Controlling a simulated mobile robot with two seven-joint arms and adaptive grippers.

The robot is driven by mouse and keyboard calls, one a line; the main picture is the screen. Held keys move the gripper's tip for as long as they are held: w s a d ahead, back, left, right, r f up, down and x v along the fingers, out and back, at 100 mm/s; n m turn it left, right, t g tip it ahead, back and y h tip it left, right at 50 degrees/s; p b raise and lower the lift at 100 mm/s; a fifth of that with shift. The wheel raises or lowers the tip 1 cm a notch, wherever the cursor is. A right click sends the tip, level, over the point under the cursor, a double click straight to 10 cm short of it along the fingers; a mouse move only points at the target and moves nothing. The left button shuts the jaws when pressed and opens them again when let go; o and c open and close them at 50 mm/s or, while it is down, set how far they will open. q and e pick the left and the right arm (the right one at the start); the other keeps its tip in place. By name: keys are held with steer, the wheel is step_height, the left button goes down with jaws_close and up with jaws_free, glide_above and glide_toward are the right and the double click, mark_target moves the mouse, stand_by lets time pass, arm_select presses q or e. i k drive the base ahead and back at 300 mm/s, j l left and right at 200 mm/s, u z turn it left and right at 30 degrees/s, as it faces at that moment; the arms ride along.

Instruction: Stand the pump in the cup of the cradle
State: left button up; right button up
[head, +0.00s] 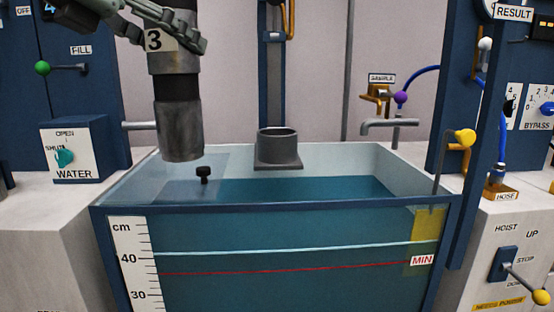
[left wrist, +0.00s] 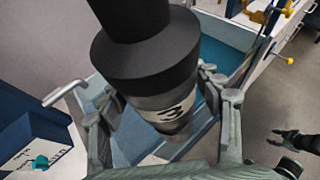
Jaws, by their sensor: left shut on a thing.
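The pump (head: 179,128) is a dark grey and black cylinder with a label reading 3. It hangs upright over the left part of the water tank in the head view. My left gripper (head: 190,40) is shut around its upper part, near the label. In the left wrist view, the pump (left wrist: 148,60) fills the middle, between the fingers of my left gripper (left wrist: 165,98). The cradle's grey cup (head: 278,147) stands at the back middle of the tank, to the right of the pump and apart from it. My right gripper (left wrist: 295,140) shows small at the right of the wrist view.
The tank (head: 270,205) has a blue rim and holds blue water. A small black knob (head: 203,174) is below the pump. A blue post (head: 272,80) rises behind the cup. A grey spout (head: 388,126) and a yellow-knobbed rod (head: 463,138) stand at the right.

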mark_target(278, 157)
steer(key=i+l, duration=0.8)
